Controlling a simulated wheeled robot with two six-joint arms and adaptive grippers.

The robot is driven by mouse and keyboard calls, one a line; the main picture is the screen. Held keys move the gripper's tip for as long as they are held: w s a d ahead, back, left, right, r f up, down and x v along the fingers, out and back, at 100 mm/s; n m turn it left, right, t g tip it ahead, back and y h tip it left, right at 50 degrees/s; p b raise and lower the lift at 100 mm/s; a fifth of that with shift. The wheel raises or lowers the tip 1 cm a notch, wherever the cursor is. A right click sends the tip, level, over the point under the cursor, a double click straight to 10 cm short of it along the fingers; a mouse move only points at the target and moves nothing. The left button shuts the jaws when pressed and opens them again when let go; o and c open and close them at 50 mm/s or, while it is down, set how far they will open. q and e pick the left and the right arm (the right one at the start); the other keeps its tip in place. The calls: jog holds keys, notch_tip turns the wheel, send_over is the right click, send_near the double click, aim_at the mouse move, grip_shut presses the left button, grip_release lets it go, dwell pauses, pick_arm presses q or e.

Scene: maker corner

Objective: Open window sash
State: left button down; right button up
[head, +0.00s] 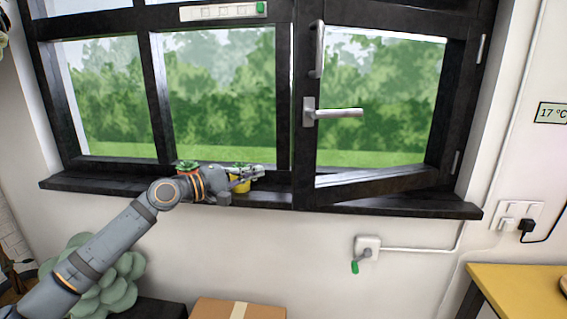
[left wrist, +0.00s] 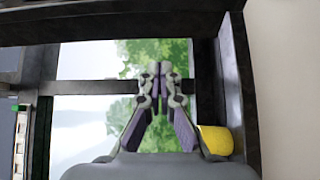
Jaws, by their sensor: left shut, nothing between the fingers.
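The window sash (head: 306,165) is the dark-framed right-hand pane, hinged at its right side. It stands ajar, its bottom rail slanting away from the sill line. Its grey lever handle (head: 338,113) is horizontal. My left gripper (head: 258,172) is shut and empty, low in front of the middle pane, to the left of the sash and below the handle, apart from the handle. In the left wrist view its fingertips (left wrist: 160,70) are together, with glass and greenery behind. My right gripper is not in view.
A yellow pot (head: 240,185) stands on the dark sill (head: 400,205) beside my left gripper, partly hidden by it; it also shows in the left wrist view (left wrist: 215,140). Another small plant (head: 187,166) is behind my left wrist. A cardboard box (head: 215,309) and yellow table (head: 520,285) stand below.

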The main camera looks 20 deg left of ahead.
pick_arm(q)
jog(key=w+d+p, duration=0.4)
jog(key=d+p, duration=0.1)
jog(key=d, duration=0.2)
jog(key=shift+p, duration=0.35)
